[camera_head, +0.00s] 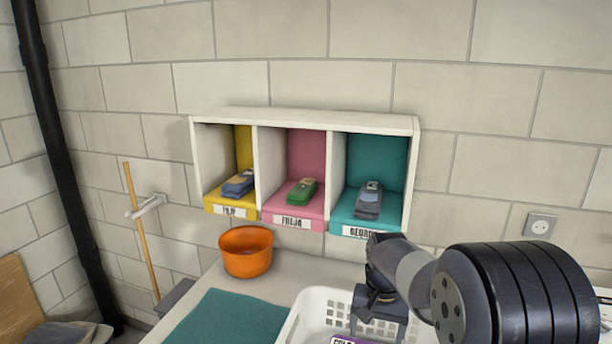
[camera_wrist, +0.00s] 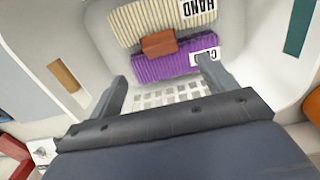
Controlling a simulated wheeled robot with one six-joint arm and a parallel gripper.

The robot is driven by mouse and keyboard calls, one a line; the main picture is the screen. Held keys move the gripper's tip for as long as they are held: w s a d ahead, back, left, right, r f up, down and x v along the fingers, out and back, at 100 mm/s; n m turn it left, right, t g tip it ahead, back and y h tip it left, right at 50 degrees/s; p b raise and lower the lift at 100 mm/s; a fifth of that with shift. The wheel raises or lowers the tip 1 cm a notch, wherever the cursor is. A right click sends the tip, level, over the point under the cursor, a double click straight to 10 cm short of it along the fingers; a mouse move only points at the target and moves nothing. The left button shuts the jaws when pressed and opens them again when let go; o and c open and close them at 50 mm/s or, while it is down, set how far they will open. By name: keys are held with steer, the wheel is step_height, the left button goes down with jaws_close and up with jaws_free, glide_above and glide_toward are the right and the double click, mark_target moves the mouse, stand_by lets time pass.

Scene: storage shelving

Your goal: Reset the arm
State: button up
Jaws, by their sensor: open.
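My gripper (camera_head: 378,316) hangs over the white basket (camera_head: 309,307) at the bottom of the head view, its fingers pointing down. In the wrist view my gripper (camera_wrist: 161,69) is open, with its two fingers apart and nothing held between them. Beyond the fingers lie a purple ribbed item (camera_wrist: 176,66) with a white label and a cream ribbed item (camera_wrist: 140,22) labelled "HAND". A small brown piece (camera_wrist: 159,43) lies across where they meet. Part of the purple item (camera_head: 350,340) also shows at the bottom edge of the head view.
A white wall shelf (camera_head: 300,117) has yellow, pink and teal compartments, each with a small item and a front label. An orange bowl (camera_head: 247,259) stands on the counter beside a teal mat (camera_head: 222,318). A black pipe (camera_head: 50,130) runs down the left wall.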

steer(key=shift+r+p, duration=2.25)
steer(key=shift+r, duration=0.45)
